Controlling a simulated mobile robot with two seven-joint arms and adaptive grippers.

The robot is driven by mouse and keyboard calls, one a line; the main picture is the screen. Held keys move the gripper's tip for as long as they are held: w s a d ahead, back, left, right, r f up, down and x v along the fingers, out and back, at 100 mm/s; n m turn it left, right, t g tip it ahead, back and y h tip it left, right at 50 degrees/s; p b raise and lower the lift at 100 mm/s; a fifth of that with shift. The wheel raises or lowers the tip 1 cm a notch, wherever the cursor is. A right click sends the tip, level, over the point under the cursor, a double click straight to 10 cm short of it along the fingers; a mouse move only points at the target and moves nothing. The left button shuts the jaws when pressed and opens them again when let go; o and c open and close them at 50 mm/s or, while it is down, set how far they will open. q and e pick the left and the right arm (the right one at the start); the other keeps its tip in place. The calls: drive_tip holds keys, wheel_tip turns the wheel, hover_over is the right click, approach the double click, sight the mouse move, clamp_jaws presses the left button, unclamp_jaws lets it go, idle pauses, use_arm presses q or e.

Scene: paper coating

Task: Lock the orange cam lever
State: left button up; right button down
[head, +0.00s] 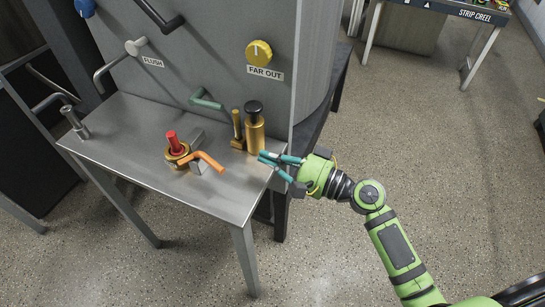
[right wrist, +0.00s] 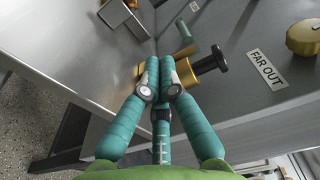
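The orange cam lever (head: 208,160) is on the metal table in the head view. It sticks out to the right from a brass collar (head: 177,155) with a red upright part (head: 173,140), and its end bends down. A small grey block sits under it. My right gripper (head: 262,157) is to the right of the lever, near the table's right edge and apart from the lever. Its teal fingers come together at the tips, also in the right wrist view (right wrist: 160,62), with nothing seen held. My left gripper is not in view.
A gold cylinder with a black knob (head: 254,130) stands just behind my right gripper. A small gold piece (head: 237,130) is beside it. A teal handle (head: 206,99) and a yellow knob (head: 259,53) are on the grey panel behind. Open floor lies right of the table.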

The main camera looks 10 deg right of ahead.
drive_tip(key=p+x, duration=0.1)
drive_tip(key=x, duration=0.5)
drive_tip(key=shift+r, duration=0.2)
drive_tip(key=a+p, duration=0.1)
drive_tip(key=s+a, duration=0.1)
drive_tip(key=shift+s+a+p, duration=0.35)
drive_tip(key=shift+a+p, duration=0.05)
drive_tip(key=shift+s+a+f, duration=0.1)
drive_tip(key=shift+s+a, duration=0.2)
drive_tip(key=shift+w, duration=0.1)
